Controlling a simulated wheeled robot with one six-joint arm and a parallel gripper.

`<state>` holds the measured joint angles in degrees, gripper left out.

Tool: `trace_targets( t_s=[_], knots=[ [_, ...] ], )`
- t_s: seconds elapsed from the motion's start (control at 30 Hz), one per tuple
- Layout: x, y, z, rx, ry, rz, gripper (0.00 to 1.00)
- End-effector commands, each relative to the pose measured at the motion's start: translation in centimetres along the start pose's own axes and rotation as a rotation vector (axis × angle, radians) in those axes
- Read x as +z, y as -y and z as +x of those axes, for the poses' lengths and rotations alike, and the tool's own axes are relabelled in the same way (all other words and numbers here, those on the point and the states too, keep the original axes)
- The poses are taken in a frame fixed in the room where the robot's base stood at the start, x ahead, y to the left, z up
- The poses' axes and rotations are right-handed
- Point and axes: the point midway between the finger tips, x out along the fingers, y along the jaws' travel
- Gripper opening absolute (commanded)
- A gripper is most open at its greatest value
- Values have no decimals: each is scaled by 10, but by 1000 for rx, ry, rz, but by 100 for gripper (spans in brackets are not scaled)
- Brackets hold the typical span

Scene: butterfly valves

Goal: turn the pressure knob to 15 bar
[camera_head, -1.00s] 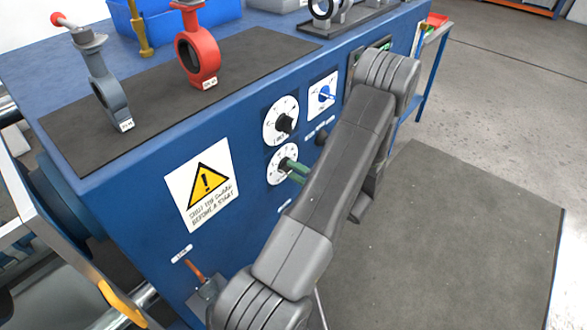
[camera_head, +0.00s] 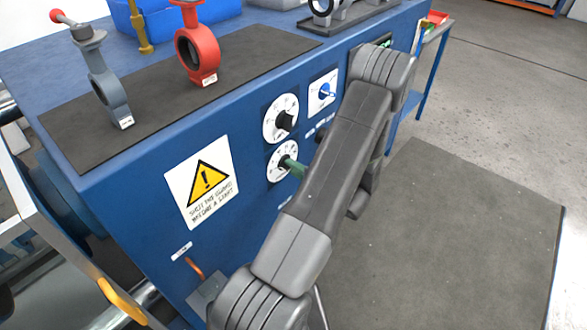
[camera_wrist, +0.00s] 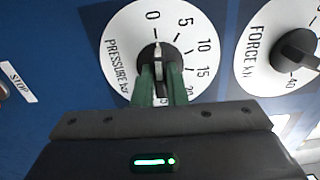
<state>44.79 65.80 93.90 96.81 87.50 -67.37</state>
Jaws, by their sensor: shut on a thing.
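The pressure dial (camera_wrist: 120,42) is a white round plate with black figures 0, 5, 10, 15 and 20, in the wrist view. Its black knob (camera_wrist: 171,53) sits at the centre, and its pale pointer line points up at about 0. My gripper (camera_wrist: 158,75) has green fingers on either side of the knob's grip, shut on it. The fingers and gripper body hide the lower part of the dial. In the head view the pressure dial (camera_head: 276,163) is the lower one, and my green fingertips (camera_head: 291,164) reach its knob from the right.
The force dial (camera_head: 273,119) with its own black knob is just above, and it is at the right in the wrist view (camera_wrist: 265,73). A blue switch (camera_head: 326,91) is above that. A warning sign (camera_head: 187,194) is to the left. A red valve (camera_head: 203,60) stands on the bench top.

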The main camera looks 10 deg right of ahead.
Motion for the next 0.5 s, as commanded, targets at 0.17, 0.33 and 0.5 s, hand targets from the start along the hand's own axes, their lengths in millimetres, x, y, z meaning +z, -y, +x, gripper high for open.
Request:
trace_targets(
  t_s=[0.17, 0.33, 0.5],
  knots=[
    [0, -3, 0, 0, 0, 95, 0],
    [0, -4, 0, 0, 0, 235, 0],
    [0, -3, 0, 1, 0, 397, 0]
  ],
)
